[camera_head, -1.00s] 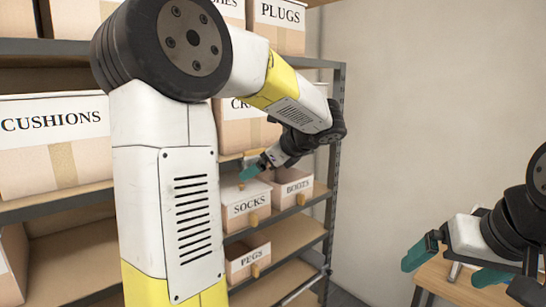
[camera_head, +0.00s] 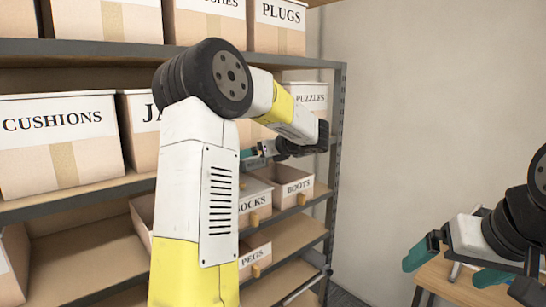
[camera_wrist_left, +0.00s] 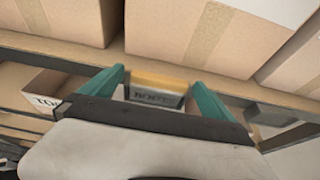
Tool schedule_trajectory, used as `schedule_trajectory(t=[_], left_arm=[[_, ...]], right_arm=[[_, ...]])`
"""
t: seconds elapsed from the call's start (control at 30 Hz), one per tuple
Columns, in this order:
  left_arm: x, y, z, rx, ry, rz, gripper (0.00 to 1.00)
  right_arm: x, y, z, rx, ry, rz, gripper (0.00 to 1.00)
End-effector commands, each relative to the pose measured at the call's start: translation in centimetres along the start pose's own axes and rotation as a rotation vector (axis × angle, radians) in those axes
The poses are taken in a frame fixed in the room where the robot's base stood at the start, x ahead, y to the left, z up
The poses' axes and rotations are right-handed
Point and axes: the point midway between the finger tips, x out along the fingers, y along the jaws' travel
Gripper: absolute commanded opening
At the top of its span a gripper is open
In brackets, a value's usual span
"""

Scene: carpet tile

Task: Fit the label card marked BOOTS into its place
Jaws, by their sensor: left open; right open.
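A small grey face lettered BOOTS (camera_wrist_left: 155,97), with a tan strip along its top, shows between the fingertips in the left wrist view. I cannot tell whether it is the loose card or a bin front, or whether a finger touches it. A BOOTS bin (camera_head: 297,187) stands at the right end of a lower shelf in the head view. My left gripper (camera_head: 252,153) is open above the SOCKS bin (camera_head: 252,203); its teal fingers also show in the wrist view (camera_wrist_left: 157,88). My right gripper (camera_head: 450,266) is open and empty at the right.
Grey shelving (camera_head: 336,150) carries boxes lettered CUSHIONS (camera_head: 62,155), PLUGS (camera_head: 279,38) and PUZZLES (camera_head: 308,112). A PEGS bin (camera_head: 251,258) stands lower. A wooden table (camera_head: 438,284) is under my right gripper. My left arm hides part of the shelves.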

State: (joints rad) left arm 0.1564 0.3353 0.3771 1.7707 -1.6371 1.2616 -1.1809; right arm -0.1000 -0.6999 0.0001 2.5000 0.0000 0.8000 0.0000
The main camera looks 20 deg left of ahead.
Motion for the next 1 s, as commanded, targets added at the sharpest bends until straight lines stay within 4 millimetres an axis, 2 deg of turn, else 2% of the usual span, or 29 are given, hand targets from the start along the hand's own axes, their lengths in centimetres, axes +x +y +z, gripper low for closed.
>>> schedule_trajectory(t=[0.2, 0.5, 0.53, 0.83, 1.0], left_arm=[[0.1, 0.0, 0.0, 0.0, 0.0, 0.0, 1.0], [0.1, 0.0, 0.0, 0.0, 0.0, 0.0, 0.41], [0.1, 0.0, 0.0, 0.0, 0.0, 0.0, 0.39], [-0.1, 0.0, 0.2, -0.001, 0.0, 0.0, 0.39], [-0.5, 0.0, 1.5, -0.003, 0.0, 0.0, 0.39]], right_arm=[[0.0, 0.0, 0.0, 0.0, 0.0, 0.0, 1.0], [0.0, 0.0, 0.0, 0.0, 0.0, 0.0, 1.0], [0.0, 0.0, 0.0, 0.0, 0.0, 0.0, 1.0], [0.0, 0.0, 0.0, 0.0, 0.0, 0.0, 1.0], [0.0, 0.0, 0.0, 0.0, 0.0, 0.0, 1.0]])
